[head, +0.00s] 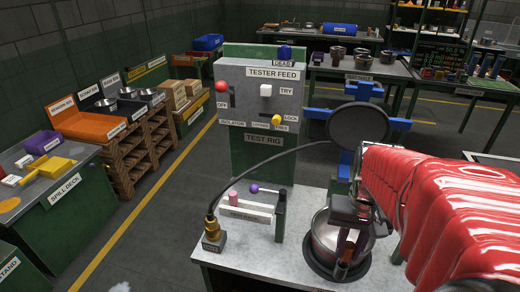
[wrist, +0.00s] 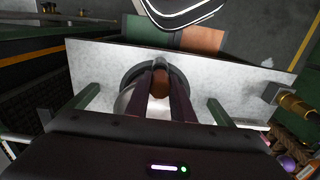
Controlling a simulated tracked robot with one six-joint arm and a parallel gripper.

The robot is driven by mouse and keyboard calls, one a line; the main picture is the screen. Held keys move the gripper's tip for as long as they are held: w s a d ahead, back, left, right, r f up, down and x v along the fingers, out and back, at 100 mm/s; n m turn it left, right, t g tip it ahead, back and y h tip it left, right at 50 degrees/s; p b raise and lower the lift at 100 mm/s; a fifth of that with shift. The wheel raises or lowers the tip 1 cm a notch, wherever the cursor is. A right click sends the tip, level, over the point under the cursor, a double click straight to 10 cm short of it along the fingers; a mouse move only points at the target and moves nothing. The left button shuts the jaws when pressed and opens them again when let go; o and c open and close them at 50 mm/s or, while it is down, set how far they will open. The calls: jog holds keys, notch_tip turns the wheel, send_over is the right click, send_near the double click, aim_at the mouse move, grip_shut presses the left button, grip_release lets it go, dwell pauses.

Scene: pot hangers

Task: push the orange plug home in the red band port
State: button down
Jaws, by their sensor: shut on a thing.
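My gripper (head: 350,250) reaches down over a steel pot (head: 322,238) at the right of the white bench top. In the wrist view, my fingers (wrist: 162,78) close on a brown, rounded thing (wrist: 160,86) in front of the pot (wrist: 131,101); I cannot tell what part it is. A brass-coloured plug (head: 211,228) on a black cable stands in a dark block at the bench's front left, apart from my gripper. It also shows at the right of the wrist view (wrist: 295,106). I cannot make out a clearly orange plug or a red-banded port.
The grey tester feed panel (head: 260,95), with a red knob and a yellow knob, stands behind the bench. A purple-knobbed lever (head: 254,188) and a dark green post (head: 281,215) stand left of the pot. A dark pan (head: 357,124) hangs on a blue frame behind my gripper.

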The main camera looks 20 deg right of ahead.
jog(key=shift+f, duration=1.25)
jog(key=c, duration=1.5)
grip_release()
jog(key=shift+o, duration=0.2)
notch_tip(320, 180, up, 14)
jog(key=shift+f, duration=0.1)
